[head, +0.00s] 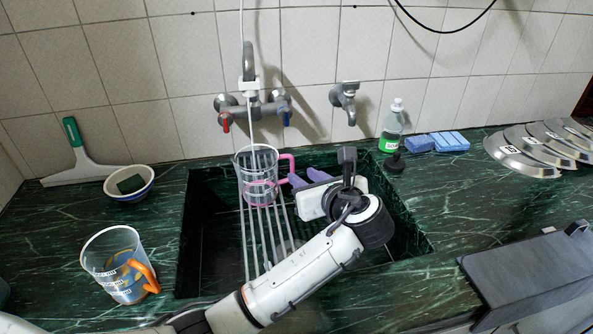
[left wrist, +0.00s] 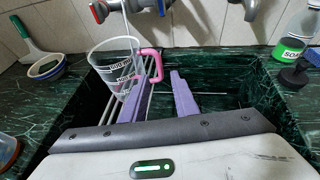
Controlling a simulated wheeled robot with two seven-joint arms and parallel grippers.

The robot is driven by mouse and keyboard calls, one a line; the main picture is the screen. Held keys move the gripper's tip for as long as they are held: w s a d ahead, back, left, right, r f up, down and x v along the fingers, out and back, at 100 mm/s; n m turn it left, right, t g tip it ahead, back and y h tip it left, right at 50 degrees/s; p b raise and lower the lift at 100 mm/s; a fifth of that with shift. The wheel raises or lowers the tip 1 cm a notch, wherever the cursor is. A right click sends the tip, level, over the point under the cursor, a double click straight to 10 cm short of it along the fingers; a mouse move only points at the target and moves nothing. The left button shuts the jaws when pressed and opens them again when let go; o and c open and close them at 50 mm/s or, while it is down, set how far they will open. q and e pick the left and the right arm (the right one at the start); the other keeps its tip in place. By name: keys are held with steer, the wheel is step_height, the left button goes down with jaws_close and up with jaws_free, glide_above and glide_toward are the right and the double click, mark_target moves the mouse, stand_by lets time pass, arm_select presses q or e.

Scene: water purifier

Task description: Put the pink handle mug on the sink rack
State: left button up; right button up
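The clear mug with the pink handle (head: 258,180) stands upright on the bars of the sink rack (head: 256,235), near its back end, with its handle to the right. In the left wrist view the mug (left wrist: 112,62) is just beyond my left finger, its pink handle (left wrist: 150,64) above the gap between the fingers. My left gripper (head: 307,178) is open and empty, with purple fingers to the right of the handle. In the left wrist view its fingers (left wrist: 157,88) are spread apart and hold nothing. My right gripper's fingers do not show.
A clear mug with an orange handle (head: 121,264) stands on the left counter. Behind it are a bowl (head: 129,184) and a squeegee (head: 80,165). A soap bottle (head: 392,127), blue sponges (head: 438,142) and metal lids (head: 525,150) stand back right. The taps (head: 253,105) are above the sink.

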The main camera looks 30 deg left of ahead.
arm_select(q)
steer(key=shift+v, duration=2)
